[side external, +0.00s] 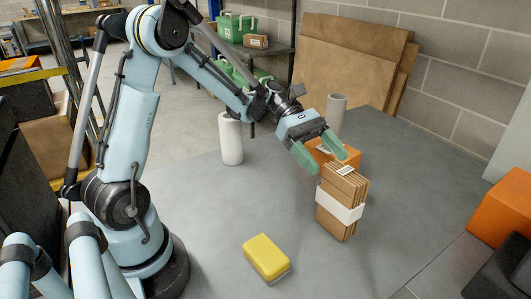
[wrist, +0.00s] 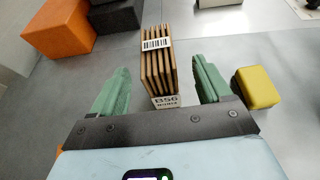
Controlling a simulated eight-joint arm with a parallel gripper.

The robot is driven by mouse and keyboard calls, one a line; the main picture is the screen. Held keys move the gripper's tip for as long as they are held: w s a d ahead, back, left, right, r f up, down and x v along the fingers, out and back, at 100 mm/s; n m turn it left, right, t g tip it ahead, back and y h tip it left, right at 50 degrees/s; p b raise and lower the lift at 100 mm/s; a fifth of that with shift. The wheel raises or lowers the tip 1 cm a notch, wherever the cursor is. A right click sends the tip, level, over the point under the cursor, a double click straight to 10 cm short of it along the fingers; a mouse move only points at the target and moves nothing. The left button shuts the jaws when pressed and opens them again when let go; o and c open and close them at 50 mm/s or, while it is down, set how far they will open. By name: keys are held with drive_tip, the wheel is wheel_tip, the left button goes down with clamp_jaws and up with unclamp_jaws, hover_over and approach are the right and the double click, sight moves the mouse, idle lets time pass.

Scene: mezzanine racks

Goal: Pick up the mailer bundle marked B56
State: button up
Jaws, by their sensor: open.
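The mailer bundle marked B56 (side external: 340,200) is a stack of brown card mailers standing upright on the grey surface, with a white band around it and a barcode label on top. In the wrist view the bundle (wrist: 159,65) shows between the two green fingers, with its B56 label toward me. My gripper (side external: 321,152) is open and empty, close to the top of the bundle at its upper left in the side view. In the wrist view my gripper (wrist: 160,82) has a finger on each side, with gaps to the bundle. Contact is not visible.
A yellow box (side external: 266,258) lies to the left of the bundle. An orange box (side external: 325,155) sits close behind it. A large orange box (side external: 503,208) is at the right. Grey surface is clear in front.

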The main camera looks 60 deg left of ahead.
sight(361, 198)
drive_tip(key=shift+x, duration=3.25)
drive_tip(key=shift+w, duration=0.1)
drive_tip(key=c, duration=1.4)
drive_tip(key=shift+r, duration=0.1)
